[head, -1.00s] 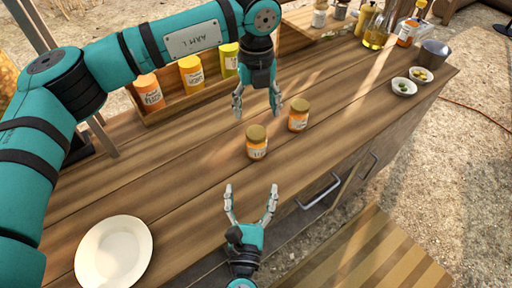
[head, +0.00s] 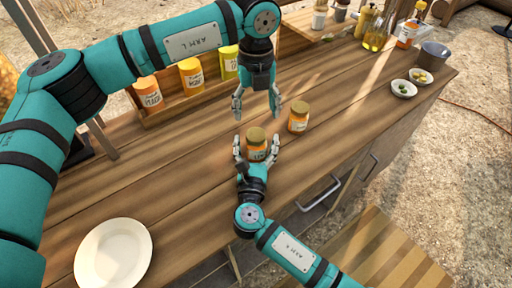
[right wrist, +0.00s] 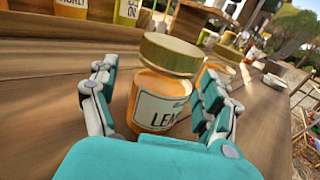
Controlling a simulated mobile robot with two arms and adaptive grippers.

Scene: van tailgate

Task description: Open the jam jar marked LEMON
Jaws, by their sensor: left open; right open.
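The jam jar with a label reading "LE…" (right wrist: 158,100) stands upright on the wooden counter with its gold lid (right wrist: 170,54) on. It also shows in the head view (head: 257,153). My right gripper (head: 256,147) is open, with one finger on each side of the jar's body; I cannot tell whether they touch it. My left gripper (head: 257,113) is open and empty, pointing down just above and behind this jar. A second orange jar with a gold lid (head: 298,117) stands to the right; its label is too small to read.
A white plate (head: 113,253) lies at the front left. Two small bowls (head: 404,88), a grey cup (head: 433,54) and bottles (head: 377,36) stand at the far right. The counter's middle right is clear.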

